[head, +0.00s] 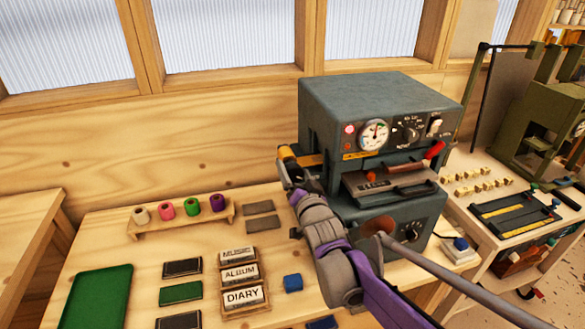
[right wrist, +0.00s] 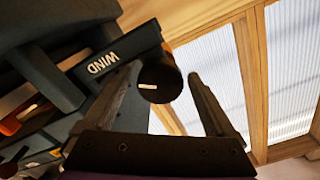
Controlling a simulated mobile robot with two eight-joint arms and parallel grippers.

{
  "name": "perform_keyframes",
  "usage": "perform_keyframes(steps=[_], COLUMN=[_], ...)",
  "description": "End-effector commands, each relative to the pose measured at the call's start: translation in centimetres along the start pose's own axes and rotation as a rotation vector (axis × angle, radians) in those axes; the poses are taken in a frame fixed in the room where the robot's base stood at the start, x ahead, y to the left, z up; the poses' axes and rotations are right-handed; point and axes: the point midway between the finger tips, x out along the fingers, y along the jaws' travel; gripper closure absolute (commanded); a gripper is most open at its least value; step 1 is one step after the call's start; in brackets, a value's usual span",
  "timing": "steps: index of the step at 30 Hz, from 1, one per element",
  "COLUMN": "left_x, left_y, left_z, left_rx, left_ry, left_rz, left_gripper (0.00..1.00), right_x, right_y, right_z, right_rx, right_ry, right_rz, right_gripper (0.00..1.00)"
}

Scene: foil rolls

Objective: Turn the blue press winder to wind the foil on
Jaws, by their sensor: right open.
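The blue-grey press (head: 375,100) stands on the bench, with a gauge and knobs on its front. In the right wrist view a block marked WIND (right wrist: 110,60) sticks out from it, with a dark round winder knob (right wrist: 160,82) bearing a pale mark at its end. My right gripper (head: 287,172) is at the press's left side; it is open, its two fingers (right wrist: 165,75) on either side of the knob. In the head view my gripper largely hides the winder. A gold foil roll (head: 287,152) and gold strip show just above the gripper. My left gripper is out of view.
A wooden rack (head: 185,228) with several coloured foil rolls stands left of the press. Title blocks (head: 240,272), dark and green pads and a blue block (head: 293,283) lie in front.

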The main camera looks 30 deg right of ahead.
Motion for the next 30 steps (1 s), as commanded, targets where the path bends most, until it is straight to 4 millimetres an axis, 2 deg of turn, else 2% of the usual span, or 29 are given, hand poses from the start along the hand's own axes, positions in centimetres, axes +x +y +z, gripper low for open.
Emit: perform_keyframes(steps=[6,12,18,30], left_x=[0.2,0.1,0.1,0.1], left_y=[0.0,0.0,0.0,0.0], left_z=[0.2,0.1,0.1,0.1], left_rx=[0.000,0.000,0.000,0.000], left_ry=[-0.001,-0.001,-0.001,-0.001], left_rz=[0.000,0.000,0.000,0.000], left_gripper=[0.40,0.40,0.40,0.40], right_x=[-4.4,-7.1,-8.1,-8.1], right_y=[0.0,0.0,0.0,0.0], right_z=[0.0,0.0,0.0,0.0], right_rx=[-0.001,0.000,0.000,0.000], right_ry=[0.000,0.000,0.000,0.000], right_rz=[0.000,0.000,0.000,0.000], right_gripper=[0.09,0.09,0.09,0.09])
